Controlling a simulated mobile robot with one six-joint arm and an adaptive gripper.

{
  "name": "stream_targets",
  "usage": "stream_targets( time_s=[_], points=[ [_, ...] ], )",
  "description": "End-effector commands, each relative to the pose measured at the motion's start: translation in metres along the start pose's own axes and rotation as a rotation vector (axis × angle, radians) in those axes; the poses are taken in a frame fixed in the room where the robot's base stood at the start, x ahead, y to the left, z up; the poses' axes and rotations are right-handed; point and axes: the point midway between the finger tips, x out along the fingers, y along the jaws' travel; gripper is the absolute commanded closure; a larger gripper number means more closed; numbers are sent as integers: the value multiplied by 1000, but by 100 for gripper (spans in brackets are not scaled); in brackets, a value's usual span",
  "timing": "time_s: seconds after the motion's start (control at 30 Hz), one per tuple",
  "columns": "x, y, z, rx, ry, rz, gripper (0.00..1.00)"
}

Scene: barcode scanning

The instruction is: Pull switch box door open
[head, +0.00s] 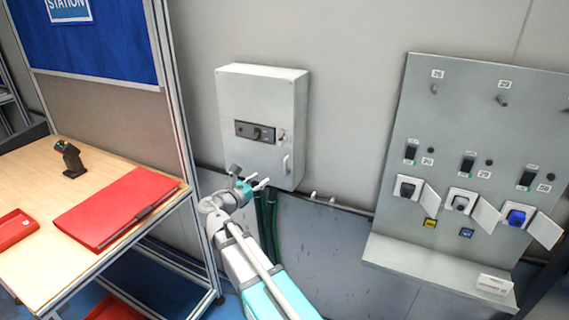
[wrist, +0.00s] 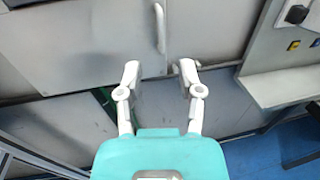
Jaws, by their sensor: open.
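The switch box (head: 245,95) is a light grey box on the wall, with a dark panel and a knob on its front. Its door looks shut. A small upright handle (head: 286,165) is at the door's lower right; it also shows at the top of the wrist view (wrist: 160,28). My gripper (head: 264,183) is just below the box's lower edge, close under the handle. In the wrist view my gripper (wrist: 160,72) has its two fingers spread apart with nothing between them, and the handle lies beyond the fingertips, not between them.
A grey switch panel (head: 470,110) with small open covers and a ledge is to the right. A wooden table (head: 40,190) with a red folder (head: 115,208) and a scanner (head: 70,158) is to the left. Dark green hoses (head: 268,220) hang below the box.

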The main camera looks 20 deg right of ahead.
Motion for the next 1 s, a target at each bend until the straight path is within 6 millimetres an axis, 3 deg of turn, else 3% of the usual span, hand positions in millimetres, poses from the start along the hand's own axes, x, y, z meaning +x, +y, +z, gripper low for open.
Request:
stream_targets(
  time_s=[1.0],
  points=[
    [123, 1, 0, 1, 1, 0, 52]
  ],
)
